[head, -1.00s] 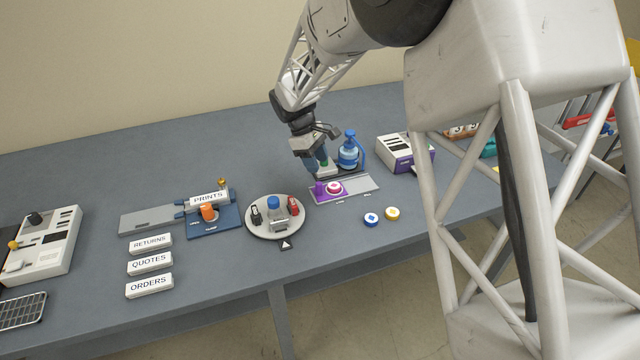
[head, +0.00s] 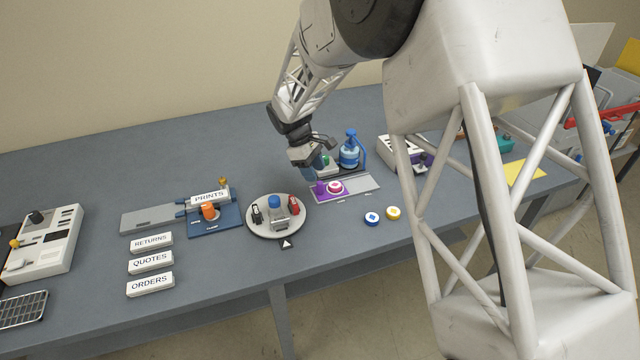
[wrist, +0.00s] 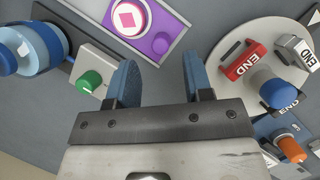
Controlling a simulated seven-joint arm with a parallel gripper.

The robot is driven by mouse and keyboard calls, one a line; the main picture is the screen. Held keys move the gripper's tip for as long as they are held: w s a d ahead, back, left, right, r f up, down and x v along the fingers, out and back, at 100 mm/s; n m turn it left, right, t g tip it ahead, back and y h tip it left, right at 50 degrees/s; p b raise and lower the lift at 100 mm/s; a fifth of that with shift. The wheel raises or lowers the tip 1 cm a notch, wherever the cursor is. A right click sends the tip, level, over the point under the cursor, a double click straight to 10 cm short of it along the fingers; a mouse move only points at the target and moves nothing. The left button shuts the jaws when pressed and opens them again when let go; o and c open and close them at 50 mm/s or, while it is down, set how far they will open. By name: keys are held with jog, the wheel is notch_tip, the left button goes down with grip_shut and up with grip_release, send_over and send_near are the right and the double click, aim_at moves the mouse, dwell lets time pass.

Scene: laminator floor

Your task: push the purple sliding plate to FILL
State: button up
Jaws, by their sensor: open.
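The purple sliding plate (head: 327,194) sits at the left end of a grey track (head: 362,184). My gripper (head: 309,171) is open and empty, behind and left of the plate. No FILL mark is legible.
A blue pump bottle (head: 349,153) and a green-button box (wrist: 92,82) stand behind the track. A round turntable (head: 262,231) with several items is left of it. Table between turntable and track is clear.

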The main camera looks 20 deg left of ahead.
aim_at(319, 182)
jog(key=shift+x, duration=2.6)
grip_shut()
